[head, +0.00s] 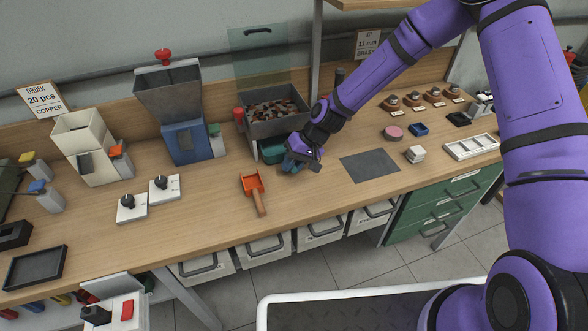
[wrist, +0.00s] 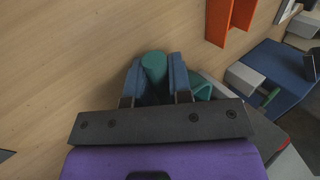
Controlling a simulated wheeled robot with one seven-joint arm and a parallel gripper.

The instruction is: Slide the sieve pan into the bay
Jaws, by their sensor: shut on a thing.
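The sieve pan (head: 272,149) is teal green and sits low beneath the grey bin of metal pieces, partly hidden by my gripper and wrist. The bay is the space under that bin; its inside is mostly hidden, so I cannot tell how deep the pan sits. My gripper (head: 291,165) is at the front of the pan, low over the bench. In the wrist view, the blue fingers close on the pan's round green handle (wrist: 154,66). A bit of the green pan (wrist: 200,86) shows behind the right finger.
The grey bin (head: 277,128) stands above the pan. A dark grey mat (head: 369,166) lies to the right. The bench in front of my gripper is clear.

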